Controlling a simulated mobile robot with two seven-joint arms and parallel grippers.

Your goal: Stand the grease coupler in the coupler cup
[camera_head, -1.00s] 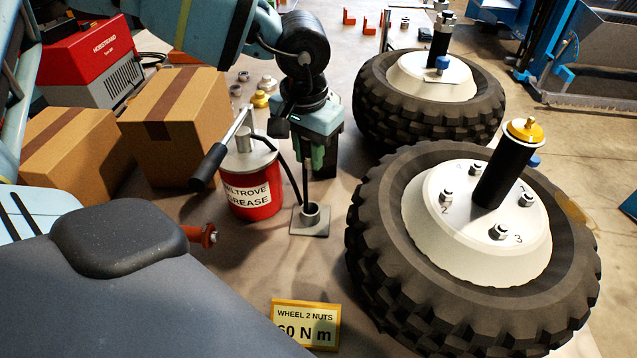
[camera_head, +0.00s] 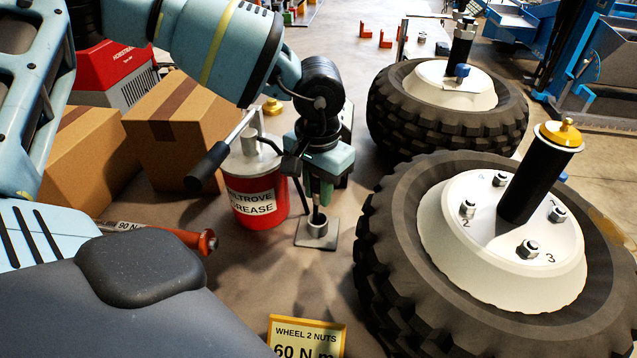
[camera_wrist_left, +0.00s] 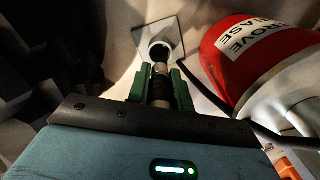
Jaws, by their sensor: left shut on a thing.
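My left gripper (camera_head: 319,190) points down over the coupler cup (camera_head: 317,236), a short grey metal tube on a square plate. Its green fingers are shut on the grease coupler (camera_head: 316,214), a slim dark piece with a metal section. In the left wrist view the coupler (camera_wrist_left: 160,72) lies between the fingers (camera_wrist_left: 160,92) and lines up with the mouth of the cup (camera_wrist_left: 160,46). The coupler's lower end is at the cup's mouth; I cannot tell how far inside it is. The fingers partly hide the coupler. My right gripper is not in view.
A red grease bucket (camera_head: 258,205) with a pump lever and black hose stands close left of the cup. Cardboard boxes (camera_head: 180,130) stand at left. A torque sign (camera_head: 306,338) stands in front.

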